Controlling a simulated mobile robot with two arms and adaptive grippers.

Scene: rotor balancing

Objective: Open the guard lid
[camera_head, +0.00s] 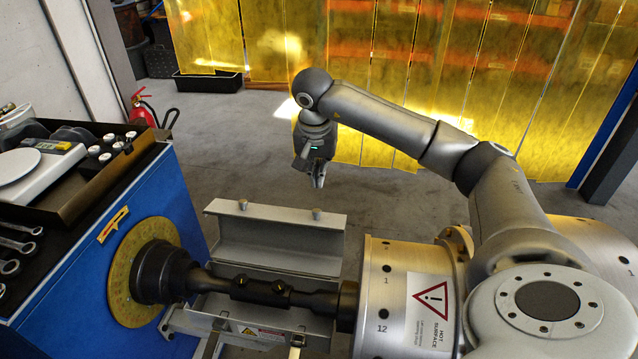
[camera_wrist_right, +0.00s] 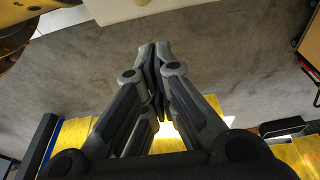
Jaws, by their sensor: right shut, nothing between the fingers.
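The guard lid (camera_head: 275,240) is a grey metal cover with two small knobs along its upper edge. It stands swung back behind the dark shaft (camera_head: 262,292), leaving the shaft uncovered from above. The guard's lower trough (camera_head: 215,325) lies under the shaft and carries a yellow warning label. My right gripper (camera_head: 318,183) hangs fingers down, just beyond the lid's far edge near its right knob, and looks apart from it. In the right wrist view its fingers (camera_wrist_right: 157,50) are together with nothing between them. My left gripper is in neither view.
A blue machine cabinet (camera_head: 185,195) with a yellow disc (camera_head: 122,275) stands at left, holding a dark tray (camera_head: 85,205) and a scale. A large metal rotor drum (camera_head: 385,325) with a hot-surface label is at right. Grey floor is clear behind the lid, before yellow curtains (camera_head: 400,80).

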